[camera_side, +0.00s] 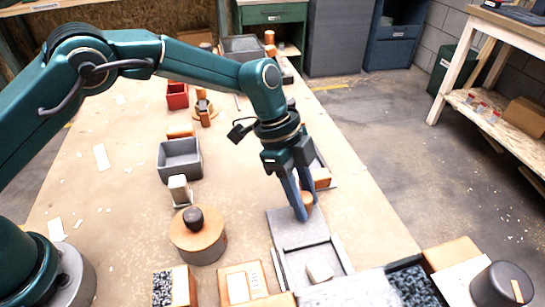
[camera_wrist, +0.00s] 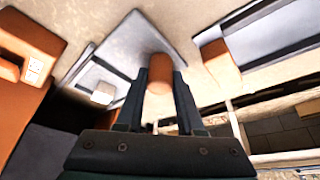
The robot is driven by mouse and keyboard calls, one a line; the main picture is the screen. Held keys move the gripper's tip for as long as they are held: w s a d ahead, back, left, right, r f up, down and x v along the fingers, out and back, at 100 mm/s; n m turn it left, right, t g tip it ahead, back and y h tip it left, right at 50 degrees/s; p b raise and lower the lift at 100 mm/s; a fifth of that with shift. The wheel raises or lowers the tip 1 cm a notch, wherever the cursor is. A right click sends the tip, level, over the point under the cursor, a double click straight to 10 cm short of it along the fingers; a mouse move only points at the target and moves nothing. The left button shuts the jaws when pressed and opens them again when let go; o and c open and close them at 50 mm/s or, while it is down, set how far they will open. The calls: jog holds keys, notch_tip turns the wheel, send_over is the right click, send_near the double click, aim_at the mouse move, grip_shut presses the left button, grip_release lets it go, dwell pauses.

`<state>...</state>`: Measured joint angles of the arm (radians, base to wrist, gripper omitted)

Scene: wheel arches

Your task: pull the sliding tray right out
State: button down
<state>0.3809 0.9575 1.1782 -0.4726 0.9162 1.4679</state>
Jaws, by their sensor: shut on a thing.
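The sliding tray (camera_side: 285,226) is a flat grey piece at the lower middle of the side view, beside a grey railed frame (camera_side: 282,268). It also shows in the wrist view (camera_wrist: 138,38). A brown-orange cylindrical knob (camera_side: 308,198) stands at its end. My gripper (camera_side: 303,214) points down with its fingers around this knob, shut on it. In the wrist view the knob (camera_wrist: 159,76) sits between the two dark fingers of my gripper (camera_wrist: 161,70). A small white block (camera_side: 319,270) lies in the framed part. The fingers hide part of the knob.
A round wooden disc (camera_side: 198,240) with a dark knob stands left of the tray. A grey bin (camera_side: 180,160) and a pale upright block (camera_side: 179,190) are farther back. Orange blocks (camera_side: 245,284) and a dark cylinder (camera_side: 502,286) stand along the near edge.

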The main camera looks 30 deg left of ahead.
jog(key=shift+w+a, duration=0.2)
jog(key=c, duration=0.8)
grip_release()
jog(key=shift+c, duration=0.2)
jog(key=o, duration=0.3)
jog(key=shift+v, duration=2.6)
